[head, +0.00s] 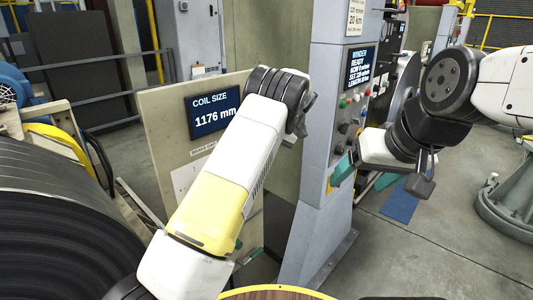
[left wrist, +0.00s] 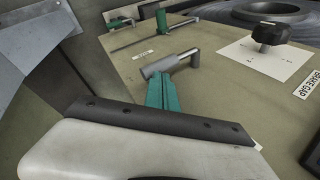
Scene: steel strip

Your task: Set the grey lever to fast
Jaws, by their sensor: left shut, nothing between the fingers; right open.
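In the left wrist view the grey lever (left wrist: 172,64) stands out from a beige panel, its bar pointing left and its bent end at the right. My left gripper (left wrist: 162,92), with green fingers, is shut and empty. Its tips are right at the lever's bar; I cannot tell whether they touch. A small label lies behind the lever, too small to read. In the head view my left arm hides the lever and the left gripper. My right gripper (head: 364,176) is open and empty in front of the grey control column.
The beige panel (head: 166,127) carries a coil size display (head: 216,111) reading 1176 mm. A black knob (left wrist: 270,34) sits on a white card near a brake gap label. The control column (head: 324,110) has buttons and a screen. A large dark coil (head: 50,240) fills the left.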

